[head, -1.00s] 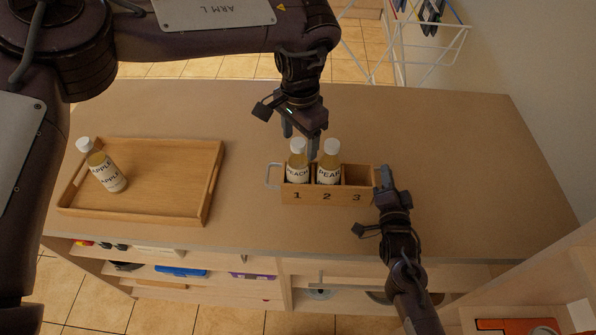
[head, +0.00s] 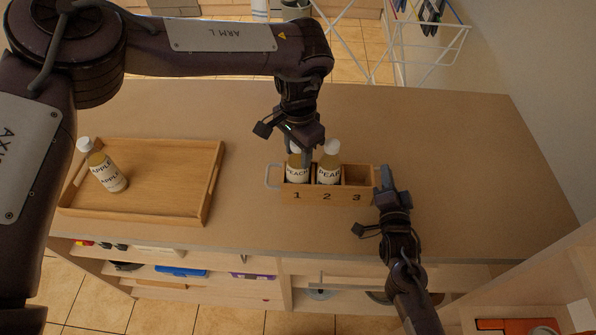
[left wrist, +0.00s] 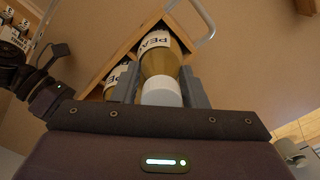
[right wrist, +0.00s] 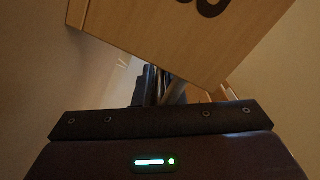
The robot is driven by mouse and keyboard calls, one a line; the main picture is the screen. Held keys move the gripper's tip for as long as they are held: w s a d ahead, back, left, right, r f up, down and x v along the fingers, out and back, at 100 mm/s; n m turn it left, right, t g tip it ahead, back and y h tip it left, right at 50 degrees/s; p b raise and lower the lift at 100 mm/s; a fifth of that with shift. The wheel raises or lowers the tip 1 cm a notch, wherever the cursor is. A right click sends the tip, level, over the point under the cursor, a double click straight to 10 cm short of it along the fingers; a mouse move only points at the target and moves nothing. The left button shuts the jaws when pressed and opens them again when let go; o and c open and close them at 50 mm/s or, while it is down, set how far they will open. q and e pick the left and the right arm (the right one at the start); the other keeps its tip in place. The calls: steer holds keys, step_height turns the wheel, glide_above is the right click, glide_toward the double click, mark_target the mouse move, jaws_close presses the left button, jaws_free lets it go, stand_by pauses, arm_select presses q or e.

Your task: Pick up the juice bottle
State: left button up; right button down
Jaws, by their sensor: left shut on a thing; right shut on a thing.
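A wooden caddy (head: 311,197) with compartments 1, 2 and 3 stands on the table. The PEACH juice bottle (head: 296,175) is in compartment 1 and the PEAR juice bottle (head: 329,171) in compartment 2; compartment 3 looks empty. My left gripper (head: 303,153) is shut on the PEACH bottle from above; its white cap (left wrist: 161,91) sits between the fingers in the left wrist view. My right gripper (head: 383,181) is shut at the caddy's right end, apparently on the handle there, which is mostly hidden.
A wooden tray (head: 170,208) with raised sides is on the left of the table. The table top (head: 245,120) is clear between tray and caddy and behind them. A metal handle (head: 271,177) sticks out from the caddy's left end. Shelves are below the front edge.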

arm_select(q)
jaws_close()
steer(key=shift+r, duration=0.1)
steer(key=shift+r, duration=0.3)
step_height(320, 180, up, 17)
steer(key=shift+r, duration=0.15)
arm_select(e)
steer(key=c, duration=1.4)
jaws_free()
steer(key=shift+c, duration=0.2)
